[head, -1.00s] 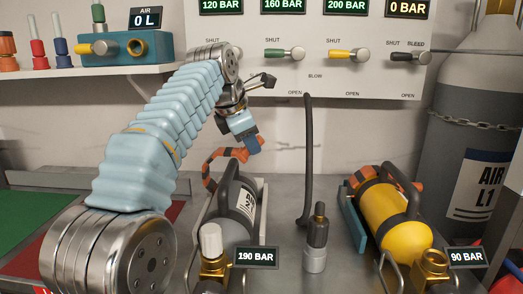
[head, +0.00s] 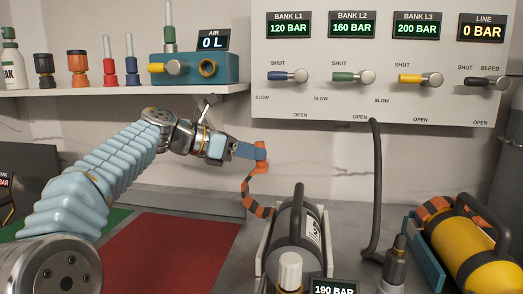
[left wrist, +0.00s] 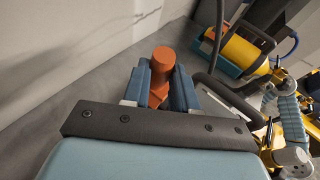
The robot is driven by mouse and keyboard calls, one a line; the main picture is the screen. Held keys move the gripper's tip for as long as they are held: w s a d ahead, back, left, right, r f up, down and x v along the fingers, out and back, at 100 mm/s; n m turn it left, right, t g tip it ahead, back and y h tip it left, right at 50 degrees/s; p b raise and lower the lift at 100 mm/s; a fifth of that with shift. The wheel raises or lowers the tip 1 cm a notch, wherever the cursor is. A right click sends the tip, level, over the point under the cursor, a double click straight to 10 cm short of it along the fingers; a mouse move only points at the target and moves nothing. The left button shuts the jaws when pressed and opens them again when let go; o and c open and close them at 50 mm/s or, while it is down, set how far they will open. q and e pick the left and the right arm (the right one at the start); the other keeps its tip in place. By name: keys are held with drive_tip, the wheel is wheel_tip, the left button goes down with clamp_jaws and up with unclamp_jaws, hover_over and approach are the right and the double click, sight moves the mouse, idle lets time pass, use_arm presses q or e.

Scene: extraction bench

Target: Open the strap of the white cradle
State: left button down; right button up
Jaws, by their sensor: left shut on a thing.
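The white cradle (head: 264,240) stands on the bench in the head view and holds a grey cylinder (head: 292,248) with a black handle. Its orange-and-black strap (head: 246,191) rises from behind the cradle's left side and is clear of the cylinder's top. My left gripper (head: 258,151) is shut on the strap's orange end, up and left of the cradle. In the left wrist view the orange end (left wrist: 163,62) sits between the blue fingers (left wrist: 160,90). The strap's lower end is hidden behind the cradle. My right gripper is not visible in the head view.
A yellow cylinder (head: 482,245) lies in a blue cradle (head: 424,255) at the right. A black hose (head: 375,190) hangs between the cradles. The valve panel (head: 390,105) and a shelf (head: 110,90) are above. A red mat (head: 165,255) lies clear at the left.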

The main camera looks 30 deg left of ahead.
use_arm(q)
drive_tip(key=shift+s+a+f+n+t+h, duration=0.15)
drive_tip(key=shift+a+f+h, duration=0.1)
drive_tip(key=shift+a, duration=0.2)
drive_tip(key=shift+s+a+f+n+t+h, duration=0.1)
drive_tip(key=shift+a+f+t+h, duration=0.15)
drive_tip(key=shift+a, duration=0.25)
drive_tip(key=shift+s+a+f+n+t+h, duration=0.15)
drive_tip(key=shift+a+h, duration=0.15)
drive_tip(key=shift+a, duration=0.15)
drive_tip(key=c, duration=0.9)
unclamp_jaws()
drive_tip(key=shift+s+a, duration=0.1)
drive_tip(key=shift+a, duration=0.05)
drive_tip(key=v, duration=1.3)
drive_tip(key=shift+s+a+r, duration=0.1)
drive_tip(key=shift+s+a, duration=0.1)
drive_tip(key=shift+s, duration=0.05)
